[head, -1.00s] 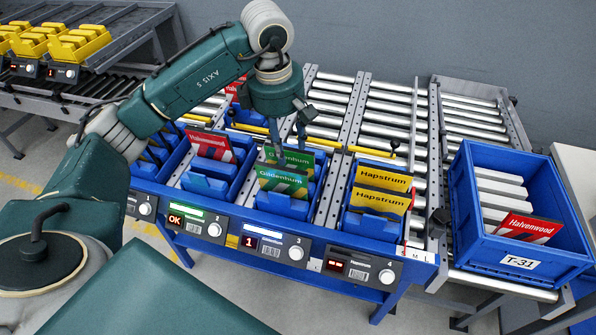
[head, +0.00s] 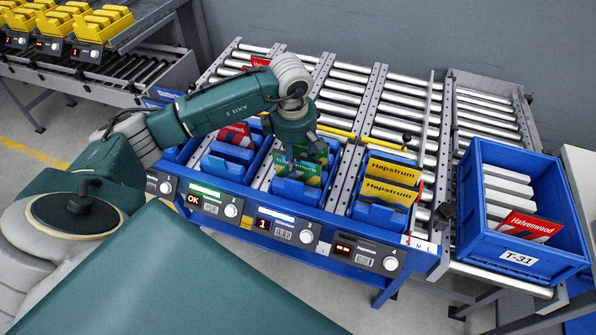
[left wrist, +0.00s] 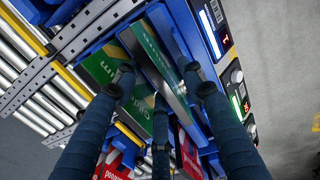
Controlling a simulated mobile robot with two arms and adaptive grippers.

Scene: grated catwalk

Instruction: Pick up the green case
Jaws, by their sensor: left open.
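Two green cases stand upright, one behind the other, in a blue bin in the rack. The front green case (head: 309,177) shows its label side; the rear one (head: 319,151) is partly covered by my left gripper. My left gripper (head: 300,158) is open, pointing down at the green cases, its fingers overlapping them in the head view. In the left wrist view, the open fingers (left wrist: 160,78) reach toward the two green cases, one on the left (left wrist: 103,64) and one in the middle (left wrist: 150,42). Whether the fingers touch a case I cannot tell. My right gripper is not in view.
Yellow Hapstrum cases (head: 391,181) stand in the bin to the right, a red case (head: 234,134) in the bin to the left. A blue tote (head: 470,221) marked T-31 holds a red Halvenwood case (head: 527,226). The display (head: 263,224) below the green cases reads 1.

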